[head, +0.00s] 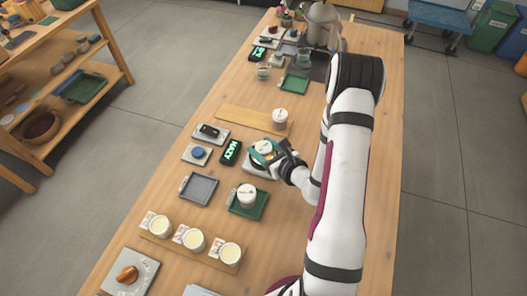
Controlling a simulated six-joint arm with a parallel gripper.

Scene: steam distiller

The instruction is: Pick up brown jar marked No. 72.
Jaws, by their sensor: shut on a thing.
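My gripper (266,151) is near the middle of the table, with teal fingertips. It is shut on a small round white-topped thing (263,145), held over a grey device with a round plate (257,166). The fingers hide most of its sides, so I cannot tell its body colour or read a number. I cannot tell whether it touches the plate. No jar is clearly brown in this view. A white-lidded jar (280,116) stands on a wooden board, and another (247,193) stands on a green tray.
A dark display reading HAZY (231,152) stands left of my gripper. A grey tray (199,188) lies in front of it. Several cream-filled cups (193,241) stand on a wooden strip nearer. A steel vessel (322,25) stands at the far end. The table's (388,110) right side is clear.

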